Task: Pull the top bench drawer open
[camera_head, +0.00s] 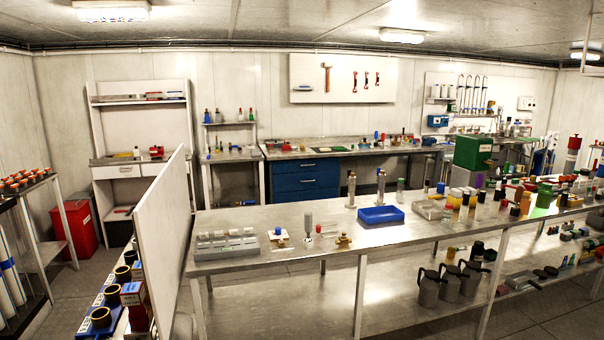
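A blue drawer cabinet (304,195) stands under the metal workbench (345,150) at the back wall, in the middle of the view. Its top drawer (296,167) looks flush with the cabinet front, with a small light handle visible. More blue drawer fronts lie below it, the lowest partly hidden behind the near table. My gripper is not in view.
A long steel table (260,257) with many bottles and a blue tray (380,214) stands between me and the cabinet. A white upright panel (163,245) stands left of it. A white desk with two drawers (124,171) stands at the back left. Some floor shows at left.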

